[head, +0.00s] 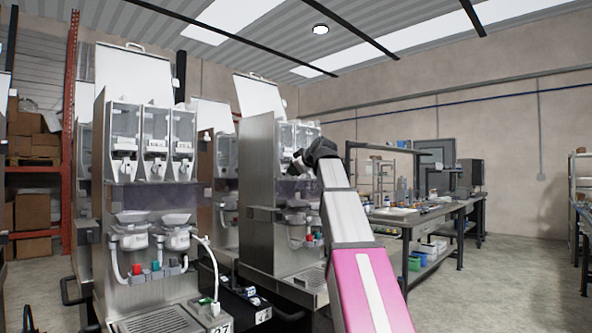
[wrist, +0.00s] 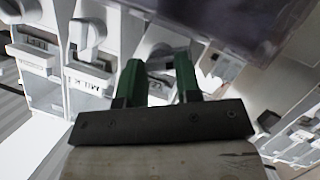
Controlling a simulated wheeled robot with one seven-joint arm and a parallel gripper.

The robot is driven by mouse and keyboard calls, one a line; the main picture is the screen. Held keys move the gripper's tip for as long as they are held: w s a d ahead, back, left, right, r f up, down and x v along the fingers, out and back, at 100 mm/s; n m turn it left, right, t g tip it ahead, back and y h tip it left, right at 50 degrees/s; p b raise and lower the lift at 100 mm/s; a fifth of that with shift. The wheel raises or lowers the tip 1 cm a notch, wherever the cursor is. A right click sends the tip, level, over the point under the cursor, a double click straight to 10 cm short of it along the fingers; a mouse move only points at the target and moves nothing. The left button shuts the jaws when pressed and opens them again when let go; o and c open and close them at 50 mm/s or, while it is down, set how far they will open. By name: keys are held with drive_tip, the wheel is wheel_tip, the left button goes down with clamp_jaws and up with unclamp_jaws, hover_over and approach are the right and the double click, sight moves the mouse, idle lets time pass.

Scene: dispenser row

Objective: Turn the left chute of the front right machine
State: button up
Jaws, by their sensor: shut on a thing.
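The front right machine (head: 258,170) is a steel dispenser with several clear canisters and white chutes on its front. In the head view my gripper (head: 300,163) is at its canister row, and my arm hides part of that row. In the wrist view my gripper (wrist: 159,72) has its green fingers on either side of a pale chute (wrist: 172,57) and is shut on it. The view looks turned over, and this chute is at the right end of the near row. Two other white chutes (wrist: 92,32) sit to its left in the picture. The fingers partly hide the held chute.
A similar dispenser (head: 150,190) stands to the left, with canisters, cups and a drip tray. A workbench (head: 410,215) with bottles and bins is behind my arm on the right. The floor at the right is clear. A dark panel (wrist: 220,18) is close above the fingers in the wrist view.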

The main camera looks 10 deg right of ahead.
idle(0.3)
drive_tip(key=o, duration=0.9)
drive_tip(key=v, duration=1)
drive_tip(key=shift+s+d+r, duration=0.15)
drive_tip(key=shift+s, duration=0.2)
